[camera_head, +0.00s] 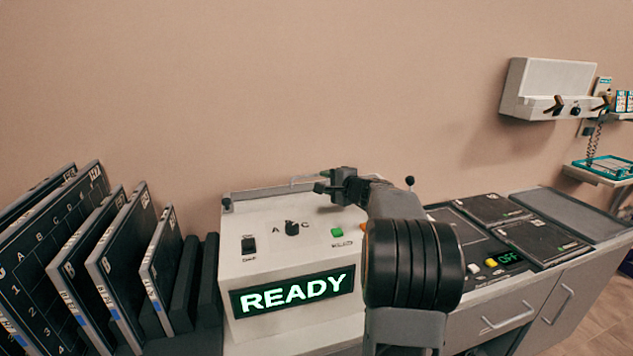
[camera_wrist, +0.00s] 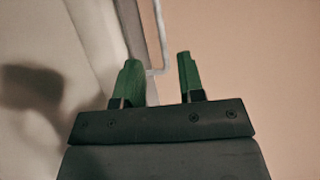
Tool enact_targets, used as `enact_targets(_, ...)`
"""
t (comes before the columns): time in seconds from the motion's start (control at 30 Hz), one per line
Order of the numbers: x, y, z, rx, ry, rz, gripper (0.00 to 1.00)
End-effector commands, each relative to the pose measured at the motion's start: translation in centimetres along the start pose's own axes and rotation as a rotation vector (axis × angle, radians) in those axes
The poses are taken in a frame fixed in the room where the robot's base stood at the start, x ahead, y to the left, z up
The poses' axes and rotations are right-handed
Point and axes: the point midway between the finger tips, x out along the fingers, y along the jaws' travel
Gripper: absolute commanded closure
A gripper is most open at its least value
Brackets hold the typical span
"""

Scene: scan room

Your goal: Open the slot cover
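A white machine (camera_head: 240,215) with a lit green READY display (camera_head: 293,291) stands in the middle of the head view. A thin pale handle (camera_head: 301,180) shows at its back top edge, left of my gripper (camera_head: 321,181). In the wrist view the handle (camera_wrist: 161,38) is a bent bar that shows between the two green fingertips, beside a grey strip at the machine's edge. My gripper (camera_wrist: 159,75) is open with its fingers apart. I cannot tell whether the handle lies within the fingers or just beyond them. The slot cover itself is hard to make out; it looks closed.
Several dark panels (camera_head: 125,258) stand in a rack at left. A control desk (camera_head: 500,262) is at right.

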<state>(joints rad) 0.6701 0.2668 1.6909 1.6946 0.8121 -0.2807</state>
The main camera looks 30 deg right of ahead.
Motion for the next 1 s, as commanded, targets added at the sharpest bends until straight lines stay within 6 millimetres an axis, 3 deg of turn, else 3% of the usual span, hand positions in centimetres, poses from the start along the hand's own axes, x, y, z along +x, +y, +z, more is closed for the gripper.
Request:
enact_targets(0.2,-4.0,0.0,0.0,-0.001,0.002,-0.001,0.64)
enact_targets(0.4,-6.1,0.0,0.0,0.0,0.001,0.0,0.64)
enact_targets(1.0,-6.8,0.0,0.0,0.0,0.0,0.0,0.64)
